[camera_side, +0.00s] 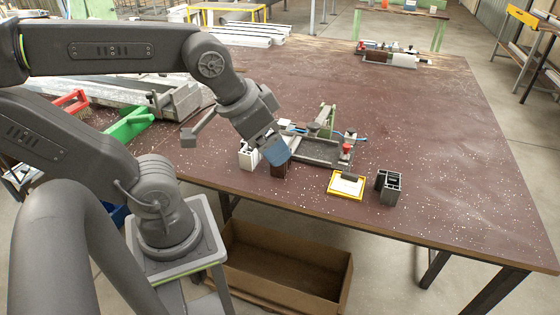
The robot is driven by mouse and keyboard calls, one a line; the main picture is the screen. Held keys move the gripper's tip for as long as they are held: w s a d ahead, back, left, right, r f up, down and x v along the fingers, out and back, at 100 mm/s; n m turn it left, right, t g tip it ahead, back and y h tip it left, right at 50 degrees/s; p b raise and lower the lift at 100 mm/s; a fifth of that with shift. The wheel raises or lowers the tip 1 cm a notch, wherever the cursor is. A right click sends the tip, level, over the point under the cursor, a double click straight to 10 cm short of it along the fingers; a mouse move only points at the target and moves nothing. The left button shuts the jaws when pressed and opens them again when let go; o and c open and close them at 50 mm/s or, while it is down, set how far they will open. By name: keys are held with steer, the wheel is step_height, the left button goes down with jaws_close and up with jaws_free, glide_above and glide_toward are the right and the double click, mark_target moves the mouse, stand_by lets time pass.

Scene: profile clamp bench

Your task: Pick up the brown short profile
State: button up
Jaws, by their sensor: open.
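The brown short profile (279,171) stands near the front edge of the brown table, left of centre. My gripper (274,155) is right above it, pointing down, with its blue fingers at the profile's top. The gripper is open, and its fingers hide the profile's upper part. I cannot tell whether the fingers touch it.
A white profile (246,160) stands close on the left. A clamp fixture (318,150) lies behind and right. A yellow-framed pad (346,185) and a dark grey profile (389,189) are further right. The table's right side is clear. A cardboard box (285,270) sits below the front edge.

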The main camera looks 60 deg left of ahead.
steer(key=w+a+f+n+g+y, duration=0.15)
steer(key=w+a+f+n, duration=0.3)
steer(key=a, duration=0.45)
steer(key=w+a+f+n+g+y, duration=0.1)
steer(key=w+a+f+n+y, duration=0.1)
steer(key=w+a+f+n, duration=0.5)
steer(key=shift+w+a+f+m, duration=0.1)
steer(key=shift+a+f+m, duration=0.25)
steer(key=shift+a+f, duration=1.25)
steer(key=shift+w+a+f+m, duration=0.15)
steer(key=shift+a+f+m, duration=0.35)
steer(key=shift+f, duration=2)
steer(key=shift+w+a+f+m, duration=0.1)
steer(key=shift+a+f+m, duration=0.1)
steer(key=shift+a+f, duration=1.45)
steer(key=shift+d+f, duration=0.35)
steer(key=shift+d, duration=0.05)
steer(key=c, duration=0.7)
